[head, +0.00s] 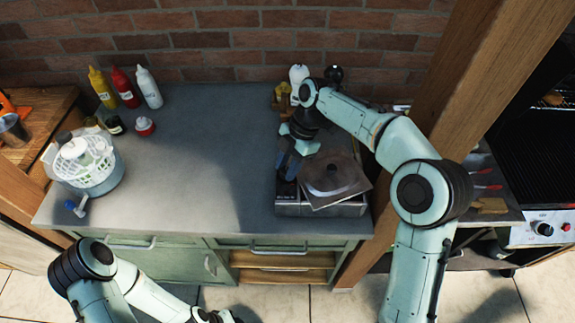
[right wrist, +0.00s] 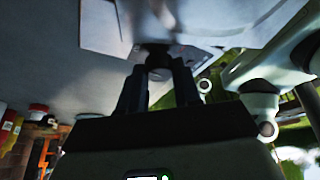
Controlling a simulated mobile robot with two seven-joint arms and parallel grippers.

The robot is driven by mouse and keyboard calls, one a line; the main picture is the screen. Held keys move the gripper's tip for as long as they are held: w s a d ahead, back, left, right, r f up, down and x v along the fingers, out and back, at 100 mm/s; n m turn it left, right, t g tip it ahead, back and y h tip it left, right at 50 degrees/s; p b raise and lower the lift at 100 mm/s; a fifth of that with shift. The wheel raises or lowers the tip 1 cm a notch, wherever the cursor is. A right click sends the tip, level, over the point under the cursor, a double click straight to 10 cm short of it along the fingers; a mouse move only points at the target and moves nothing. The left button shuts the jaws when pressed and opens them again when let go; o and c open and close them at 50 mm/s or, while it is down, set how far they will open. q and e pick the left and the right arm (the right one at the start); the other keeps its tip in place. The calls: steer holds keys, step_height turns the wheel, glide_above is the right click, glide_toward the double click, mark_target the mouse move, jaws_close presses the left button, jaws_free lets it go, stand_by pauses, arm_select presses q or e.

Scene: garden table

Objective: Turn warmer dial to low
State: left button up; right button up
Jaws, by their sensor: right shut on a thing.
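The warmer (head: 320,210) is a low silver box near the right end of the grey counter, with a square metal plate and round lid (head: 331,176) on top. My right gripper (head: 287,166) reaches down at the warmer's left side. In the right wrist view, the fingers of my right gripper (right wrist: 159,85) are shut on a dark round dial (right wrist: 158,60) on the warmer. The dial is hidden in the head view, and its setting and markings cannot be read.
A salad spinner (head: 88,163) stands at the counter's left end. Yellow (head: 102,88), red (head: 125,87) and white (head: 149,88) bottles stand at the back. A wooden post (head: 460,100) rises right of my right arm. The counter's middle (head: 200,150) is clear.

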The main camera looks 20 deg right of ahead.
steer(key=m+t+b, duration=0.1)
steer(key=m, duration=0.2)
steer(key=m+t+b, duration=0.1)
steer(key=m, duration=0.2)
steer(key=shift+s+f+y+b, duration=0.1)
steer(key=shift+s+y+b, duration=0.1)
steer(key=shift+y+b, duration=0.15)
arm_select(q)
steer(key=s+f+b, duration=0.1)
steer(key=s+f, duration=0.2)
steer(key=f, duration=0.2)
steer(key=shift+s+f, duration=0.15)
arm_select(e)
steer(key=shift+s+m+t, duration=0.1)
steer(key=shift+m+t, duration=0.8)
steer(key=shift+m, duration=1.2)
steer(key=o, duration=1)
steer(key=shift+h, duration=0.45)
arm_select(q)
steer(key=shift+w+r+p, duration=0.3)
steer(key=shift+r+p, duration=0.05)
steer(key=shift+r, duration=0.2)
steer(key=shift+w+r+p, duration=0.25)
steer(key=shift+r+p, duration=0.1)
steer(key=shift+r, duration=0.2)
arm_select(e)
steer(key=shift+v, duration=6.8)
